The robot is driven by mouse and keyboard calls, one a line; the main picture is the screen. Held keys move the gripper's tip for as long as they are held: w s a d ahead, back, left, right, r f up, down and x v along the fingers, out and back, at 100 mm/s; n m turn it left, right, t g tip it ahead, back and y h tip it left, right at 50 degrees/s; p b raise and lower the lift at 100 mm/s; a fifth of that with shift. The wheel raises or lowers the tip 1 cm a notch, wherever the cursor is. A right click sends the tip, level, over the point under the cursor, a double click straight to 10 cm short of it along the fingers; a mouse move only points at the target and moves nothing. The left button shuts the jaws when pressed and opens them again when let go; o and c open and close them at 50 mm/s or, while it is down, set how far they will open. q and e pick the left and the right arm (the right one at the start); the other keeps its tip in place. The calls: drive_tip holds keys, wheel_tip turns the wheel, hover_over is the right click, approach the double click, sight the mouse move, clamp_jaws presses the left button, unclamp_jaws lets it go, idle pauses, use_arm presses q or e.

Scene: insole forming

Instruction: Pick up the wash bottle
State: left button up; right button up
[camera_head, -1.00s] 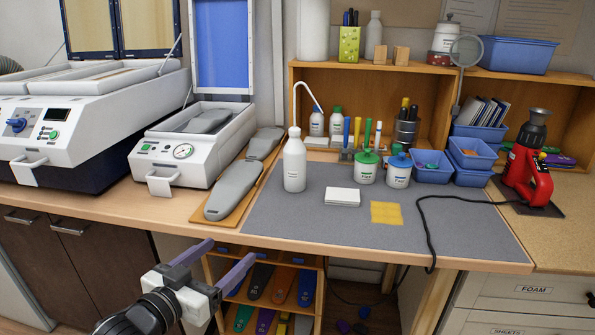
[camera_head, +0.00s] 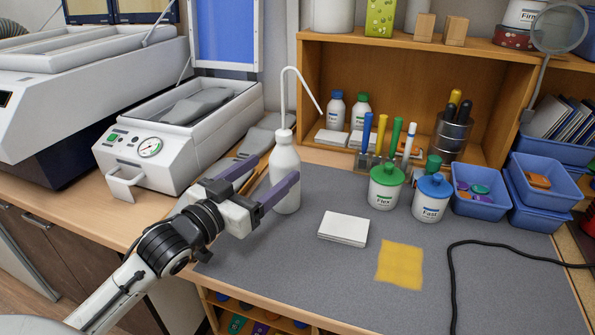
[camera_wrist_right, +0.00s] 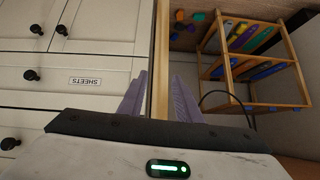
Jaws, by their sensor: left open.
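The wash bottle (camera_head: 284,157) is white with a thin bent spout and stands upright on the grey mat (camera_head: 330,275). My left gripper (camera_head: 276,167) is open at the bottle's body. Its nearer finger crosses in front of the bottle and hides part of it; the other finger points to the bottle's left side. I cannot tell whether either finger touches it. In the right wrist view, my right gripper (camera_wrist_right: 160,75) is open and empty, away from the bottle, near cabinet drawers.
A white pad (camera_head: 343,228) and a yellow sheet (camera_head: 399,265) lie to the right of the bottle. Green-lidded (camera_head: 385,187) and blue-lidded (camera_head: 431,198) tubs stand behind them. A white press (camera_head: 180,140) stands to the left. A black cable (camera_head: 452,290) crosses the mat.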

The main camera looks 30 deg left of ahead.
sight(272, 169)
use_arm(q)
drive_tip(key=w, duration=0.3)
drive_tip(key=shift+w+d+f+p, duration=0.1)
drive_tip(key=shift+w+d+p, duration=0.05)
drive_tip(key=shift+w, duration=0.85)
drive_tip(key=shift+w+d+f+p, duration=0.1)
drive_tip(key=shift+w+d+p, duration=0.1)
drive_tip(key=shift+w, duration=0.75)
drive_tip(key=shift+w+d+p, duration=0.1)
drive_tip(key=shift+w+d, duration=0.05)
drive_tip(key=shift+w, duration=0.85)
drive_tip(key=c, duration=1.5)
drive_tip(key=shift+r, duration=0.25)
drive_tip(key=shift+c, duration=0.2)
